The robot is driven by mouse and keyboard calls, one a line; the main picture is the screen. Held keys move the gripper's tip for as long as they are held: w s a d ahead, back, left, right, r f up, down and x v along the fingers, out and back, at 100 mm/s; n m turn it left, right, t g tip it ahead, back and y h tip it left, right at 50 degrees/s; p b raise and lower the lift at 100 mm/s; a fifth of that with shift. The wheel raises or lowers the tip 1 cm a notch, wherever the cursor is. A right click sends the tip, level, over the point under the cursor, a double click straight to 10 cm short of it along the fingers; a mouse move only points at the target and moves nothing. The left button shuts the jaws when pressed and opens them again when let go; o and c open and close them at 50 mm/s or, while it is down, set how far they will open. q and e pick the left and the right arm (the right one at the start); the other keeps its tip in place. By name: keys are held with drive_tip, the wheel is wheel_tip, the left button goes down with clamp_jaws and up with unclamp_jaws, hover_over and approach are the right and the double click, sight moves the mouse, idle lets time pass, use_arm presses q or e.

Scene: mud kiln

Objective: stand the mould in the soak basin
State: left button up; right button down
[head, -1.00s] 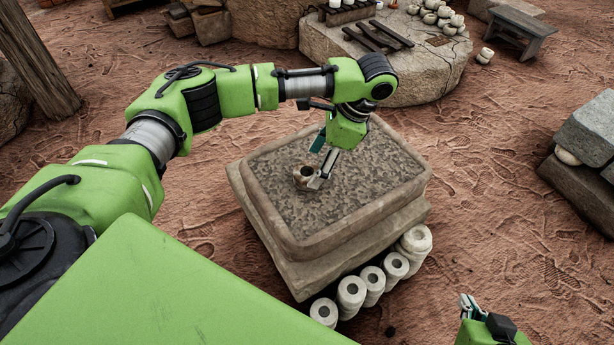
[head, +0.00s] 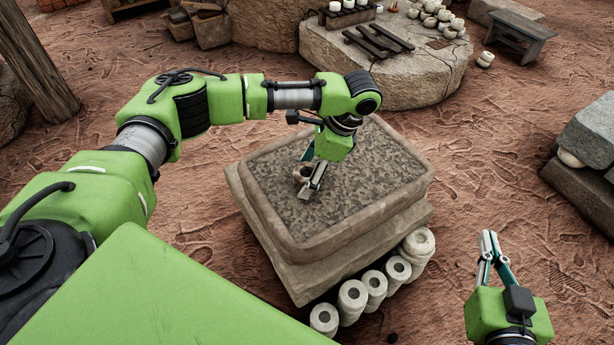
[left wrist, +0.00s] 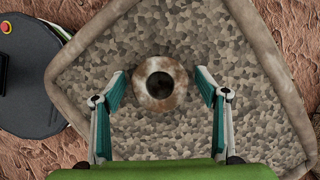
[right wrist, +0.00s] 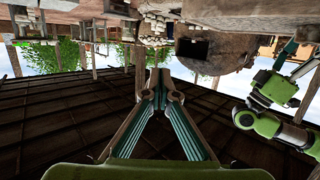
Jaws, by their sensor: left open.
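The mould (head: 299,173), a small brown and whitish round piece with a dark hole, stands on the mottled floor of the stone soak basin (head: 258,203). Its opening faces up. In the left wrist view the mould (left wrist: 160,66) sits between the spread fingers, with a gap on each side. My left gripper (head: 308,177) is open over the basin, and its near finger partly covers the mould in the head view. My right gripper (head: 489,240) is away at the right, outside the basin, with its fingertips together and nothing between them; it also shows in the right wrist view (right wrist: 160,76).
Several pale stacked cylinders (head: 353,296) stand along the basin's near side. A round stone slab (head: 420,85) with dark bars lies behind, with a small bench (head: 519,35) further right. Stacked stone blocks (head: 583,180) are at the right edge. Open ground lies between them.

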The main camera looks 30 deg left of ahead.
use_arm(q)
drive_tip(key=c, duration=1.3)
drive_tip(key=shift+c, duration=0.8)
drive_tip(key=shift+r, duration=0.2)
